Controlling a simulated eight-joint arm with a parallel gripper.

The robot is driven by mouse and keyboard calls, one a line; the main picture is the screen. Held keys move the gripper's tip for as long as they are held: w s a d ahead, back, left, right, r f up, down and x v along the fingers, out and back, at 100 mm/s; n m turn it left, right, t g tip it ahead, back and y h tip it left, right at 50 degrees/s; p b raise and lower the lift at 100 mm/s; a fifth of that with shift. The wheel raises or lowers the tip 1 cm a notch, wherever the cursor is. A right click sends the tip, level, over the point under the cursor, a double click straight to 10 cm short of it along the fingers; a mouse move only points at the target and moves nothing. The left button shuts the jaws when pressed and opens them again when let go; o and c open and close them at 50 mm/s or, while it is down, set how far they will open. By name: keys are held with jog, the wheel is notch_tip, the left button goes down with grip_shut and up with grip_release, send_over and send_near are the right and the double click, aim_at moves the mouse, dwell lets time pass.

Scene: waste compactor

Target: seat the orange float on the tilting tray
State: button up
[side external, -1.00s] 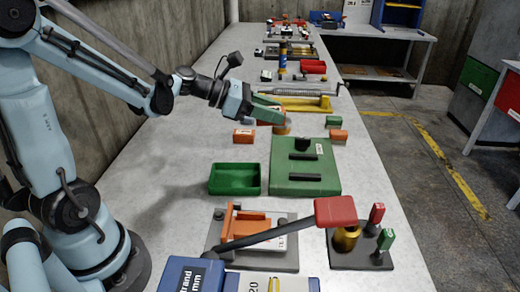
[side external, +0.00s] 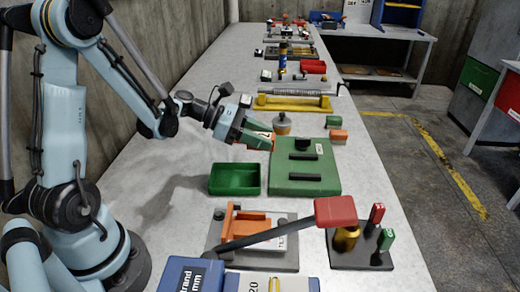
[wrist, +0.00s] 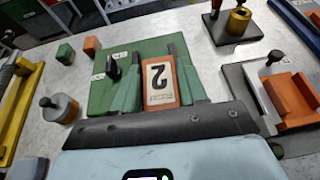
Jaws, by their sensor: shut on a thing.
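My gripper (wrist: 157,85) is shut on the orange float (wrist: 159,68), an orange block with a white label marked 2. The float also shows between the green fingers in the side external view (side external: 259,141), held above the table beside the green plate's upper left corner. What looks like the tilting tray (side external: 250,226) is an orange piece on a grey base at the front of the table. It appears at the right of the wrist view (wrist: 294,98), with nothing on it. My gripper is well behind it, apart from it.
A green plate (side external: 324,178) with black bars and a knob lies right of my gripper. An open green bin (side external: 235,190) stands in front. A red-ended lever (side external: 335,210) crosses before the tray base. A brass cylinder (side external: 346,238) stands to its right.

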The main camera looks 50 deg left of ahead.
send_over(244, 157)
notch_tip(244, 157, down, 6)
jog(key=shift+w+d+f, duration=0.1)
jog(key=shift+d, duration=0.05)
jog(key=shift+f, duration=1.85)
jog(key=shift+f, duration=0.2)
jog(key=o, duration=1.1)
